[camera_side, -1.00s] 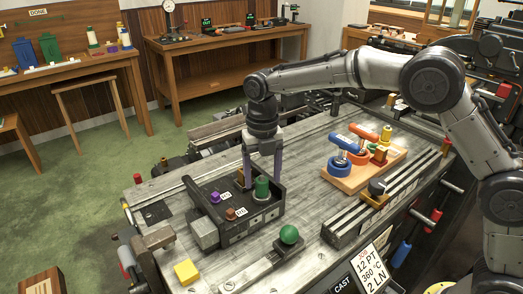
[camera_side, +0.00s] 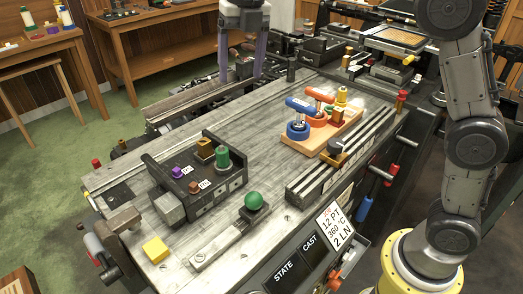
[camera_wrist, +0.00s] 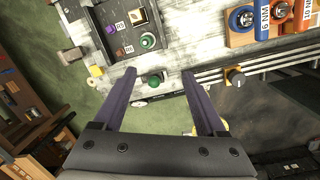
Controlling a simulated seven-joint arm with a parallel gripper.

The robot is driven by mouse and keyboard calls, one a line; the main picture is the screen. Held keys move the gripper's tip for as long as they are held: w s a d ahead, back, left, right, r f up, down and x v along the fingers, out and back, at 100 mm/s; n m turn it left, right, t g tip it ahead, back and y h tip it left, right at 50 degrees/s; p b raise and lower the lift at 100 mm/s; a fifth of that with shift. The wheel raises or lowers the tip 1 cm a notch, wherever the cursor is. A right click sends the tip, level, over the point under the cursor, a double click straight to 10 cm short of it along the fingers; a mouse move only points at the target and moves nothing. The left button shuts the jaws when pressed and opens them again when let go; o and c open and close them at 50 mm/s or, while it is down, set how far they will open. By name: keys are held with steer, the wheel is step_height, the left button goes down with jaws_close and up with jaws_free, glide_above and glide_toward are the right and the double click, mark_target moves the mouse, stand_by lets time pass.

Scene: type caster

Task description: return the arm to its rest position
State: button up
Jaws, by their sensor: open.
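My gripper (camera_side: 242,66) is raised high above the far edge of the work table (camera_side: 268,150) in the side view, its purple fingers pointing down. In the wrist view my gripper (camera_wrist: 160,80) shows its two fingers spread wide with nothing between them. The bench lies well below the fingertips and they touch nothing. My arm's lower links stand upright on a yellow base ring at the right of the side view.
A dark block (camera_side: 215,185) holds a green cylinder (camera_side: 222,158) and small coloured knobs. A green ball-knob lever (camera_side: 254,201), a yellow cube (camera_side: 155,250) and a wooden tool stand (camera_side: 300,147) are on the table. Air around my gripper looks clear.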

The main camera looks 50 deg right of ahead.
steer(key=s+d+m+t, duration=0.1)
steer(key=s+d+m, duration=0.25)
steer(key=s, duration=0.25)
steer(key=s+d+r+m+t, duration=0.1)
steer(key=s+d+m, duration=0.1)
steer(key=s+m, duration=0.35)
steer(key=s+d+m+t, duration=0.1)
steer(key=s+d+m, duration=0.2)
steer(key=s, duration=0.4)
steer(key=s+f+m, duration=0.4)
steer(key=f+m, duration=0.2)
steer(key=m, duration=0.3)
steer(key=s+d+f+m+t, duration=0.1)
steer(key=s+f+m, duration=0.4)
steer(key=m, duration=0.5)
steer(key=shift+d+f+m, duration=0.2)
steer(key=shift+f+m, duration=0.1)
steer(key=shift+f, duration=0.45)
